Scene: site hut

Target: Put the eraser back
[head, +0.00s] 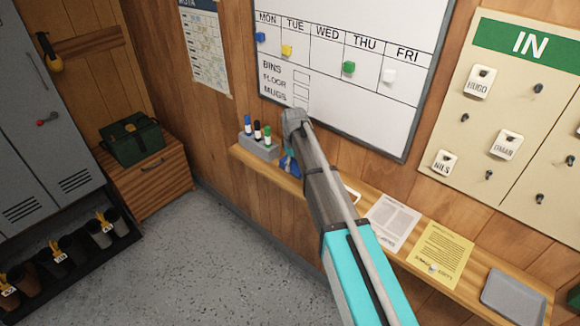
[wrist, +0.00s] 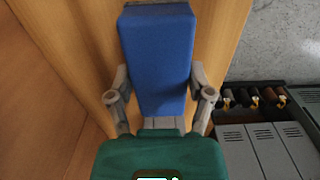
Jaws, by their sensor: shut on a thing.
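The blue eraser (wrist: 157,55) is between the two grey fingers of my gripper (wrist: 159,96) in the wrist view, and the gripper is shut on it. In the head view a small blue part of the eraser (head: 288,165) shows below my wrist, over the wooden ledge (head: 262,169) under the whiteboard. It is just right of the grey marker holder (head: 256,149). My arm hides most of the gripper there. I cannot tell whether the eraser touches the ledge.
The whiteboard (head: 380,105) hangs above the ledge. A white paper (head: 393,222), a yellow paper (head: 441,252) and a grey tray (head: 513,296) lie farther right on it. A green bag (head: 132,138) sits on a wooden cabinet at left. The floor (head: 190,265) is clear.

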